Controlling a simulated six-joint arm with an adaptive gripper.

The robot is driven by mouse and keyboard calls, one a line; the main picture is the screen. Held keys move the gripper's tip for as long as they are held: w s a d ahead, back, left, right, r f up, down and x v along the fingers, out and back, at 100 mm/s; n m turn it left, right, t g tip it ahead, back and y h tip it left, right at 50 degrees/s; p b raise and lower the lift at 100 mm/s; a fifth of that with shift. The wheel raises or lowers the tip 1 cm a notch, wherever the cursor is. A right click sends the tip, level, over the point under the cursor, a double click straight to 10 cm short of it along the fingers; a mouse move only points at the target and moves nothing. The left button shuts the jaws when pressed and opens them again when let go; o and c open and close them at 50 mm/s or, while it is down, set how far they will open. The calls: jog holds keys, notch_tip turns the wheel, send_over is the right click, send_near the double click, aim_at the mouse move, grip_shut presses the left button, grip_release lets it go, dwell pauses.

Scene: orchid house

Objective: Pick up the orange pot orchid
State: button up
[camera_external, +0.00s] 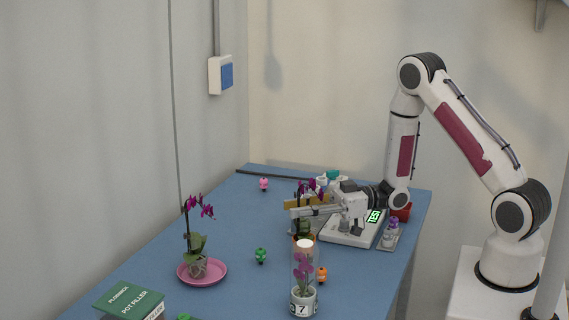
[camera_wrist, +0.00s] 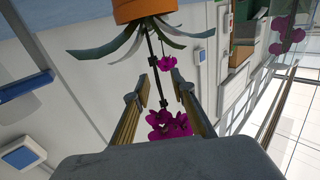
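In the wrist view, which is upside down, the orange pot (camera_wrist: 133,10) shows at the top edge with long green leaves. Its dark stem and magenta flowers (camera_wrist: 170,125) run down between my two fingers. My gripper (camera_wrist: 162,88) is open, its fingertips apart on either side of the stem; I see no clear contact. In the external view my gripper (camera_external: 293,212) is level over the table at the orchid's stem. The orchid's purple flowers (camera_external: 310,187) show just above it. Its pot is mostly hidden behind a clear tube.
The clear tube (camera_external: 318,262) holds another orchid in a white pot marked 7 (camera_external: 303,301), close in front. A pink saucer (camera_external: 187,276) with an orchid stands left. Small figures (camera_external: 261,255) and a green box (camera_external: 130,301) are on the blue table.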

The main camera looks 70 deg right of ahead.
dwell(0.4)
grip_shut()
jog(key=shift+r, duration=5)
